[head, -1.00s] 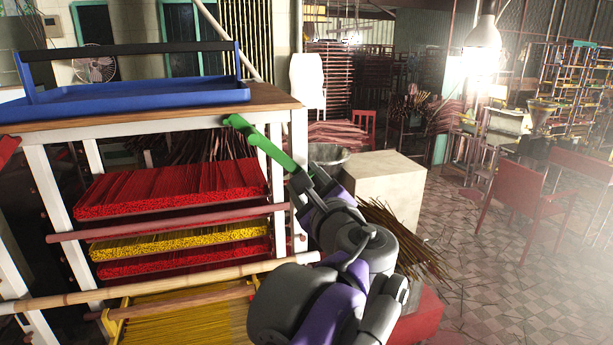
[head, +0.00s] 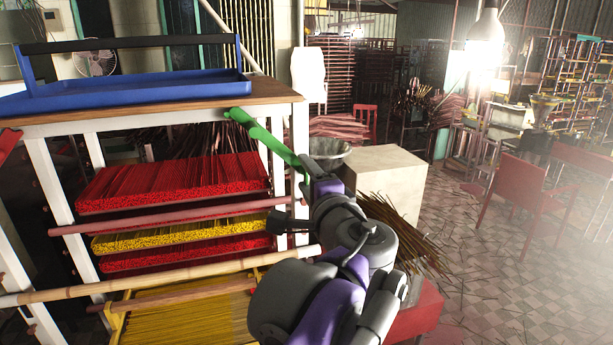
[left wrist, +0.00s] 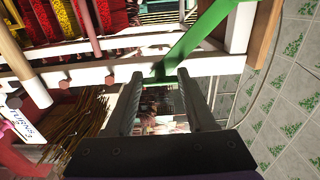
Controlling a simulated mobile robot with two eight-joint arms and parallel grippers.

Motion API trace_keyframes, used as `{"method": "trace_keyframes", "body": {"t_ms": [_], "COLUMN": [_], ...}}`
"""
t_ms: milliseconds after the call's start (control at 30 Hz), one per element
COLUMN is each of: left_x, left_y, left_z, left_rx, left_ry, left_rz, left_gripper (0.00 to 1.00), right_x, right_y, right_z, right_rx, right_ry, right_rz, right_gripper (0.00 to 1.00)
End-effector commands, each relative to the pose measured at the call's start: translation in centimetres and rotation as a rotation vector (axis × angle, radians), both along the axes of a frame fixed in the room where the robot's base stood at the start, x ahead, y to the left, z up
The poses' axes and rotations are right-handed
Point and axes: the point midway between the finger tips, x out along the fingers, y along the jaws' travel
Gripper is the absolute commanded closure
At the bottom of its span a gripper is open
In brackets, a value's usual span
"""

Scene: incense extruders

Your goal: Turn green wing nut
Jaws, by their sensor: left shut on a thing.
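The green wing nut (head: 262,135) is a long two-winged bar at the right corner of a white-framed rack, just under its wooden top. It slants from upper left to lower right. In the left wrist view the green bar (left wrist: 196,38) runs down from the upper right to between the two dark fingers. My left gripper (left wrist: 162,78) is shut on the wing nut's near end. In the head view my arm hides part of this grip. My right gripper is not in view.
A blue tray (head: 130,97) stands on the rack's wooden top (head: 190,107). Red incense bundles (head: 172,182) and yellow ones lie below. Bamboo poles (head: 160,279) cross the front. A pale block (head: 388,178) stands right of the rack; open tiled floor lies farther right.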

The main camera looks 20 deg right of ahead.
Motion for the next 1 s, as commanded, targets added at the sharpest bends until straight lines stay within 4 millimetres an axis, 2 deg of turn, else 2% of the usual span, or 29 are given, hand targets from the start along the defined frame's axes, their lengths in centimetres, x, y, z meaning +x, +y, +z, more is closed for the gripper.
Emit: {"method": "trace_keyframes", "body": {"t_ms": [300, 833, 867, 1000], "left_x": [0.00, -0.01, -0.01, 0.00], "left_y": [0.00, -0.01, -0.01, -0.01], "left_z": [-0.06, -0.07, -0.07, -0.06], "left_rx": [-0.115, -0.136, -0.136, -0.135], "left_ry": [-0.003, -0.004, -0.004, -0.004], "left_rz": [0.000, 0.000, 0.000, 0.000], "left_gripper": [1.00, 1.00, 0.42, 0.16], "right_x": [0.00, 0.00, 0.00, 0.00], "right_y": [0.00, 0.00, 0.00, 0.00], "right_z": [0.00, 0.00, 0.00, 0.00], "right_rx": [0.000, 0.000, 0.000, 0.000], "right_ry": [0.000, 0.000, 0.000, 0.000], "right_rz": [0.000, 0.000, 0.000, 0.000], "right_gripper": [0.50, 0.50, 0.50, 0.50]}}
